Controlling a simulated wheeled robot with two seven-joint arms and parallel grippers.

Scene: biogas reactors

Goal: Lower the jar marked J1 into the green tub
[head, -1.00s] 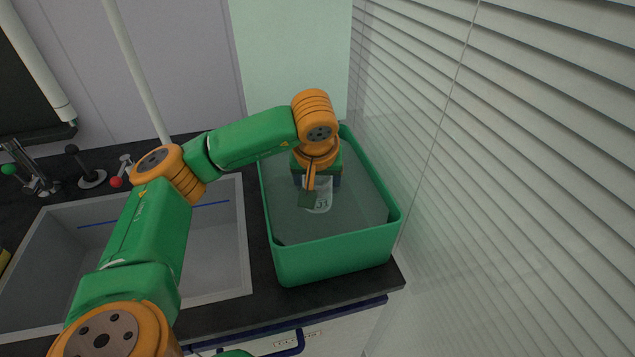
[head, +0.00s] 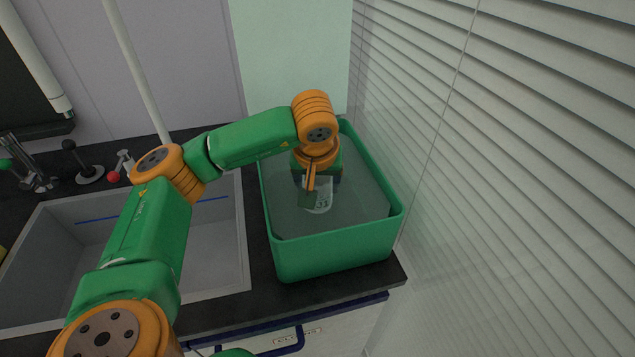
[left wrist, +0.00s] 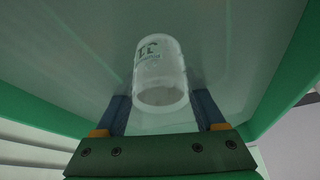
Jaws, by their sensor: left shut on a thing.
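The green tub (head: 335,257) stands on the dark counter, right of the sink. My left gripper (head: 312,200) points down inside the tub's rim and is shut on the clear jar (head: 322,200). Dark lettering shows on the jar, too small here to read surely. In the left wrist view the jar (left wrist: 160,72) lies between the two fingers of the left gripper (left wrist: 163,108), with its mark seen from behind or at a slant. A grey, translucent surface fills the tub around the jar. I cannot tell whether the jar's base touches the bottom. My right gripper is out of view.
A grey sink (head: 150,255) lies left of the tub. A tap (head: 35,170) and small valves with a red knob (head: 113,177) stand behind it. White blinds (head: 530,150) rise close along the tub's right side. A blue handle (head: 280,343) is below the counter edge.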

